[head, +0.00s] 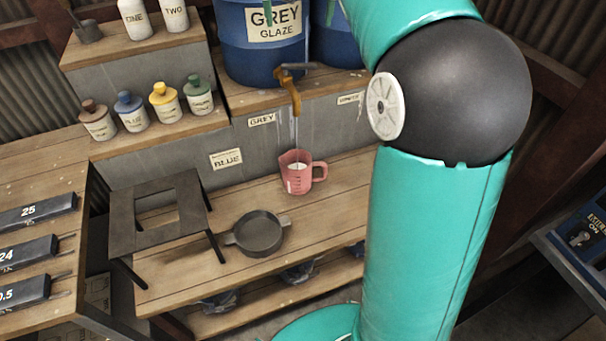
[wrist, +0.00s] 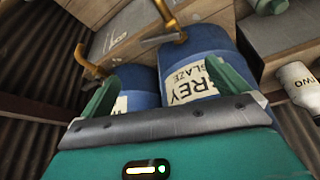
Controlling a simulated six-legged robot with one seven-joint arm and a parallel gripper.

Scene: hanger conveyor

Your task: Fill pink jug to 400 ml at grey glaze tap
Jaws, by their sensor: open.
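The pink jug (head: 297,183) stands upright on the lower wooden bench, below the grey glaze tap (head: 290,88). A thin pale stream runs from the tap's spout down into the jug, and pale liquid shows inside. The level against its markings is too small to read. The tap is brass-coloured and comes from the blue barrel labelled GREY GLAZE (head: 262,50). In the wrist view, my gripper (wrist: 161,70) is open and empty, its two green fingers apart in front of the blue barrels. A brass tap (wrist: 172,22) shows beyond the fingers.
A dark round pan (head: 258,234) and a dark stand (head: 160,212) are left of the jug. Several lidded glaze jars (head: 165,102) stand on the left step. A second blue barrel (head: 338,40) is beside the first.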

